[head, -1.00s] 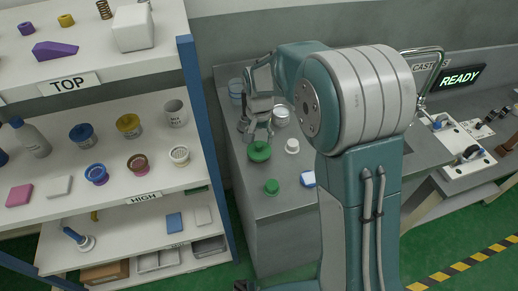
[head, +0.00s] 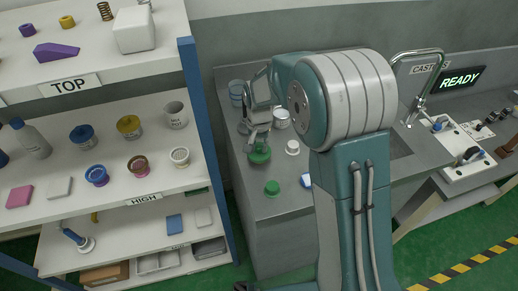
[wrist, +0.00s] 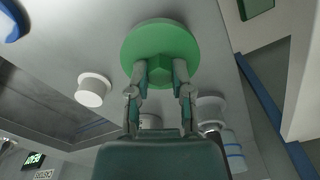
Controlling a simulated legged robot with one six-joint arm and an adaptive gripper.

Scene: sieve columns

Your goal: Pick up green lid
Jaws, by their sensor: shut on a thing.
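The green lid (head: 259,156) is a round disc with a raised knob, on the grey counter near its left edge. In the wrist view the green lid (wrist: 160,46) shows its knob between my two fingertips. My gripper (head: 258,144) reaches down from above, and in the wrist view my gripper (wrist: 160,76) is shut on the knob. I cannot tell whether the lid touches the counter.
A white cap (head: 292,147) stands just right of the lid. White and blue-banded containers (head: 236,90) stand behind. A shelf with a blue post (head: 205,130) rises close on the left. A sink and tap (head: 420,85) lie to the right.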

